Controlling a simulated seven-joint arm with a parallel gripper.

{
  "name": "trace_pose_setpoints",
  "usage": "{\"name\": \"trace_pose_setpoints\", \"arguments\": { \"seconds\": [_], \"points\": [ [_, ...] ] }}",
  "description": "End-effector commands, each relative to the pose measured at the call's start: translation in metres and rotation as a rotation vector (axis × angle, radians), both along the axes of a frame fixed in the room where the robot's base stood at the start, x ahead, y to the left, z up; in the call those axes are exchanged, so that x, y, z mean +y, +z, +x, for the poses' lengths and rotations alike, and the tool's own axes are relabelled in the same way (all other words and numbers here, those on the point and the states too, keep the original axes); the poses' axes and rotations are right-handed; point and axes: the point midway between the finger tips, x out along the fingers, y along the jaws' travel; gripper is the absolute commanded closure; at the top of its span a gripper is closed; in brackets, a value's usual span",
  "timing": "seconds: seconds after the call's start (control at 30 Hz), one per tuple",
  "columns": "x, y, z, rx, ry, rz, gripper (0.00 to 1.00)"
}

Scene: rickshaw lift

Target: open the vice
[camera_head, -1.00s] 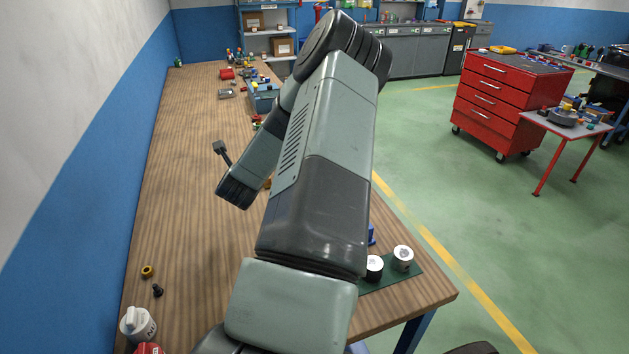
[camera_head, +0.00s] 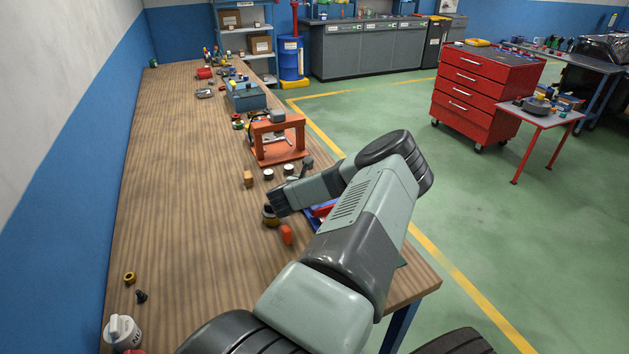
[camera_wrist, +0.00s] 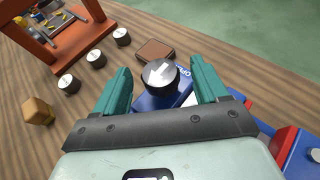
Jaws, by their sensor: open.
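A blue body (camera_wrist: 168,102), which may be the vice, lies under my gripper in the wrist view. A black round knob (camera_wrist: 160,75) with a white arrow on its pale top shows at its upper end, with partly readable white lettering beside it. My gripper (camera_wrist: 161,72) is open, with one teal finger to each side of the knob. I cannot tell whether the fingers touch it. In the head view my arm hides most of this spot; only a blue and red part (camera_head: 322,209) shows. The vice's jaws cannot be made out.
An orange frame (camera_head: 277,140) stands farther along the bench. Several round white-topped pieces (camera_wrist: 96,57), a wooden block (camera_wrist: 37,110) and a brown block (camera_wrist: 155,51) lie nearby.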

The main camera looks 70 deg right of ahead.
Motion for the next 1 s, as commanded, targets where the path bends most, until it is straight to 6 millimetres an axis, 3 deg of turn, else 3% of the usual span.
{"name": "trace_pose_setpoints", "arguments": {
  "seconds": [0.2,0.53,0.87,1.0],
  "points": [
    [-0.018,-0.008,0.001,0.001,0.001,0.000,0.27],
    [-0.020,-0.009,0.001,0.001,0.004,0.000,0.29],
    [-0.020,-0.008,0.001,0.000,0.002,0.000,0.78],
    [-0.020,-0.008,0.001,0.000,0.008,0.000,0.78]
  ]
}}
